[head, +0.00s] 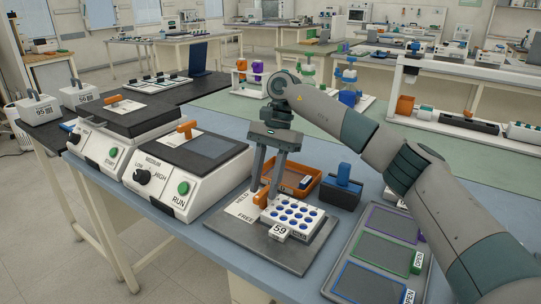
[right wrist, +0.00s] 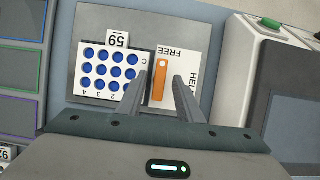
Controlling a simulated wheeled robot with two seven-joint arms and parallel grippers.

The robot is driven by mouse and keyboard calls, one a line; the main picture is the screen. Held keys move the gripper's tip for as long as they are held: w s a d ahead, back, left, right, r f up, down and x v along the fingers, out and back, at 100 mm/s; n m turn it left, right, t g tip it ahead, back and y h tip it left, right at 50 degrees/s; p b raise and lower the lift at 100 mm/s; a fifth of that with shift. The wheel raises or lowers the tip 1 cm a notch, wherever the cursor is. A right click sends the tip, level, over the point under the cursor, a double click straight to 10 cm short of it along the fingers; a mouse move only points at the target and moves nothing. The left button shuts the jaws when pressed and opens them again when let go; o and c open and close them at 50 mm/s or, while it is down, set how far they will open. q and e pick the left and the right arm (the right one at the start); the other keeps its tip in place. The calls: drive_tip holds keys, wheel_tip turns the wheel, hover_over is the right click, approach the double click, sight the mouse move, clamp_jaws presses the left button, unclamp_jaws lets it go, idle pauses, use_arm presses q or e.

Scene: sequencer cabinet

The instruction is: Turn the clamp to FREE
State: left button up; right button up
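The clamp is an orange lever (head: 262,198) on a white card marked HELD and FREE, beside a white rack (head: 292,216) of blue-topped tubes on a dark plate (head: 256,246). In the right wrist view the orange lever (right wrist: 159,82) runs up and down the picture, with a pale round spot near its upper end. FREE is printed just beyond that end; the HELD lettering lies to the right, partly hidden by a finger. My right gripper (head: 264,186) is open, pointing down over the lever; its fingers (right wrist: 168,76) stand on either side, with a gap at the right. My left gripper is out of view.
A white tag marked 59 (head: 279,232) is at the rack's front. An orange tray (head: 297,180) and a dark box with a blue handle (head: 342,187) stand behind. White instruments (head: 182,186) are at left; a tray with coloured frames (head: 383,250) is at right.

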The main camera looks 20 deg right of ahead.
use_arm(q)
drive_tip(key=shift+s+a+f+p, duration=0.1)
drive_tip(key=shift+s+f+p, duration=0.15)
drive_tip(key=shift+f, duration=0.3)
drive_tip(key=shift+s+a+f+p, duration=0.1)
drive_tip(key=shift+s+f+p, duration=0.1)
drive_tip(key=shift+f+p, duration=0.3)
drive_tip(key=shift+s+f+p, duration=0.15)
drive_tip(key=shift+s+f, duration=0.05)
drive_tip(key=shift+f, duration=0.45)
use_arm(e)
drive_tip(key=v, duration=1.7)
drive_tip(key=shift+r, duration=0.2)
